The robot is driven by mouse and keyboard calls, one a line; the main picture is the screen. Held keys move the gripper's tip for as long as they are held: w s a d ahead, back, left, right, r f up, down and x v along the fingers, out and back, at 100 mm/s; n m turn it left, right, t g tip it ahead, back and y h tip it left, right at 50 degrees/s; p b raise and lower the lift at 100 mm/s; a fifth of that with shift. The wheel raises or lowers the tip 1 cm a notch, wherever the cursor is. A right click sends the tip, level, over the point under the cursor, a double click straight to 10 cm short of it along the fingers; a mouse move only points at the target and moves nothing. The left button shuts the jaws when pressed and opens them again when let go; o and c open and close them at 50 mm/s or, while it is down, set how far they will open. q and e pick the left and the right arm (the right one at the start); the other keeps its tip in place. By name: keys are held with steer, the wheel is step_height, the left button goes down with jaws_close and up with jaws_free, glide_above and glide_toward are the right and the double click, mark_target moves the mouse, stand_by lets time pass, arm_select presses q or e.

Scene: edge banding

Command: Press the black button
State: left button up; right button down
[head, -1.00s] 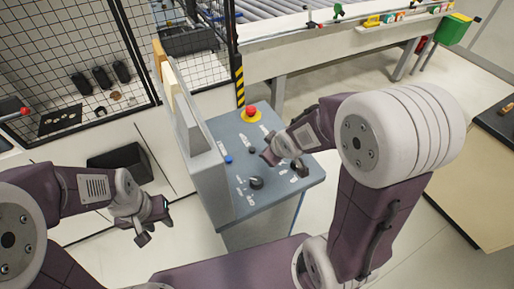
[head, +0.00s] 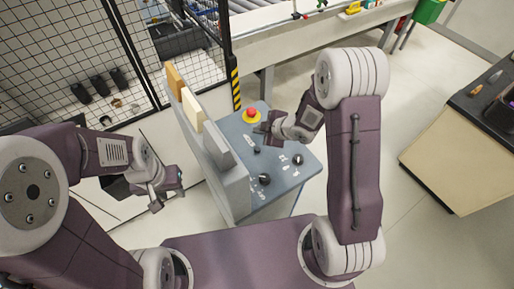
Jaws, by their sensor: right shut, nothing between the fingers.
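The control panel (head: 240,127) is a grey-blue sloped desk in the middle of the head view. A small black button (head: 257,150) sits on it, below a red mushroom button (head: 251,114) on a yellow base. My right gripper (head: 263,129) is shut and empty. It appears over the panel between the red button and the black button, and its height above the surface is hard to judge. My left gripper (head: 168,194) is open and empty, left of the panel's upright grey plate.
A larger black knob (head: 264,180) lies lower on the panel, and another dark knob (head: 298,158) is to the right. The upright grey plate (head: 222,170) walls off the panel's left side. A mesh fence (head: 85,45) and a conveyor table (head: 290,40) stand behind.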

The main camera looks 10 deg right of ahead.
mark_target(259, 150)
step_height(259, 150, down, 9)
steer(key=b, duration=0.7)
steer(key=shift+r+b, duration=0.1)
steer(key=shift+b, duration=0.3)
steer(key=shift+d, duration=0.15)
stand_by(1.1)
steer(key=shift+f+b, duration=0.8)
steer(key=shift+f, duration=0.05)
stand_by(0.5)
stand_by(0.3)
steer(key=shift+r+p, duration=0.8)
steer(key=shift+r, duration=0.1)
